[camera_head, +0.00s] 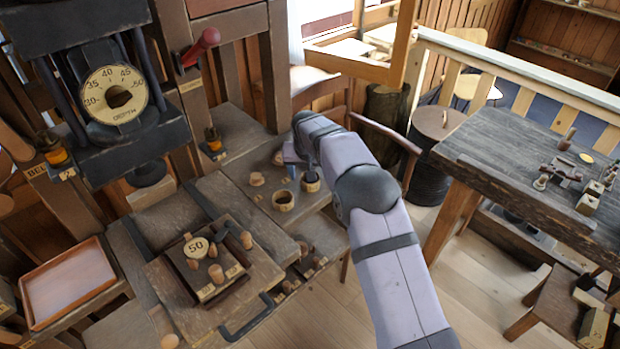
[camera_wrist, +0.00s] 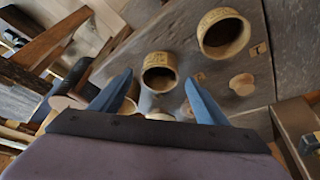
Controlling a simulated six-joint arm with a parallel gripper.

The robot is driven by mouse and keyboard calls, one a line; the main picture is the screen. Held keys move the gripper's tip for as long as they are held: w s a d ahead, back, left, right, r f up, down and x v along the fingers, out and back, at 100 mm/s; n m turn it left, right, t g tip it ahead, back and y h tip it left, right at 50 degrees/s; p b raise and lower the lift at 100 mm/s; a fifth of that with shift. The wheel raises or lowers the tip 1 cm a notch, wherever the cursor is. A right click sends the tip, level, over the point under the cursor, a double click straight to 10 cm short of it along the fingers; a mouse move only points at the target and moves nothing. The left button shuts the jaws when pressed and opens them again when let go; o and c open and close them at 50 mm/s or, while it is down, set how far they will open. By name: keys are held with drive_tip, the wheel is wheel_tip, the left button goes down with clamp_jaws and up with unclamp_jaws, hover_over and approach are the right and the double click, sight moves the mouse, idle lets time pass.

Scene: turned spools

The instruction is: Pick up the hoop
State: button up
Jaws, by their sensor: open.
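Two round, hollow wooden pieces like hoops show in the wrist view: a smaller one (camera_wrist: 159,60) straight ahead of my gripper, and a larger one (camera_wrist: 223,17) up and to the right. Both have pale rims and darker insides. I cannot tell which is the hoop. In the head view, two such pieces, one at the left (camera_head: 284,206) and one at the right (camera_head: 311,186), stand on the wooden bench. My gripper (camera_wrist: 158,78) is open, its blue fingers to either side of the smaller piece in the picture. Whether the fingertips reach around it I cannot tell.
Pale round wooden pieces (camera_wrist: 242,84) lie close by. A block with pegs and a "50" disc (camera_head: 205,270) stands left of the hoops in the head view. An orange tray (camera_head: 68,283) is at far left. A dark table (camera_head: 530,160) stands at right.

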drive_tip(key=shift+p+x, duration=0.35)
drive_tip(key=shift+x, duration=0.95)
drive_tip(key=shift+c, duration=0.6)
drive_tip(key=c, duration=1)
wheel_tip(320, 180, up, 10)
drive_tip(key=b, duration=0.2)
drive_tip(key=shift+b, duration=0.4)
